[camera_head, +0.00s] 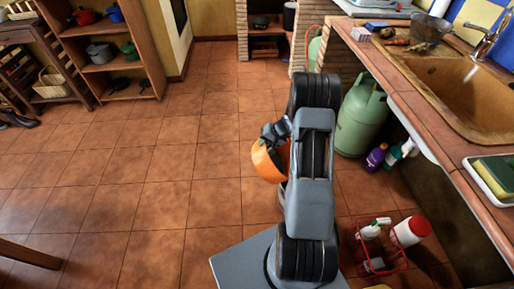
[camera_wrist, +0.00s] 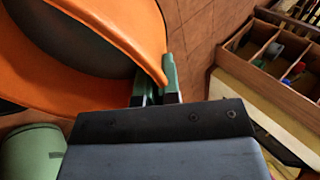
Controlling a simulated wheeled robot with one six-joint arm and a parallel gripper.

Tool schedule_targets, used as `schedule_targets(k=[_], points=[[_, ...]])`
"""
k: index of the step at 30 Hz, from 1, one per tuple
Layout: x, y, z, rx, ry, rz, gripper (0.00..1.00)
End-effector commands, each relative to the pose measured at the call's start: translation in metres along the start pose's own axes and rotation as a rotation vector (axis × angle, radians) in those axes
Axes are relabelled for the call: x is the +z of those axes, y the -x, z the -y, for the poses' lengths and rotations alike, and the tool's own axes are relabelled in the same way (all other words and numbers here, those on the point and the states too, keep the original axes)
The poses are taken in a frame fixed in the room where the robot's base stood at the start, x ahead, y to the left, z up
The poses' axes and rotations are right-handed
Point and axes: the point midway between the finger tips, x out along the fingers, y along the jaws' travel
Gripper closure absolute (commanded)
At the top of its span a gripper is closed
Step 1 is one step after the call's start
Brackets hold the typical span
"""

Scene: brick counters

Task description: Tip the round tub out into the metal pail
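The round tub (camera_head: 262,163) is orange and hangs in the air left of my arm in the head view, looking tilted. In the wrist view the tub (camera_wrist: 120,25) fills the upper left, with a broad orange rim and a dark hollow; its contents cannot be made out. My gripper (camera_wrist: 157,88) has its green-tipped fingers closed at the tub's rim; it also shows in the head view (camera_head: 275,133). A grey pail-like vessel (camera_head: 430,27) stands on the counter by the sink, apart from the tub; I take it for the metal pail.
The sink (camera_head: 465,85) and tiled counter run along the right. A green gas bottle (camera_head: 362,115), cleaning bottles (camera_head: 376,157) and a red wire caddy (camera_head: 376,250) stand on the floor beneath. A pale object (camera_head: 281,196) is partly hidden behind my arm.

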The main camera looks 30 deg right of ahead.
Motion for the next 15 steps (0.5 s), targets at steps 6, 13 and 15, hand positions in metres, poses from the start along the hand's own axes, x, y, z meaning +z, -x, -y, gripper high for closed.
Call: schedule_targets(k=[6,13,15], points=[[-0.003,0.025,-0.014,-0.118,-0.015,-0.002,1.00],[-0.005,0.044,-0.033,-0.235,-0.025,-0.002,1.00],[-0.006,0.050,-0.039,-0.270,-0.029,-0.002,1.00]])
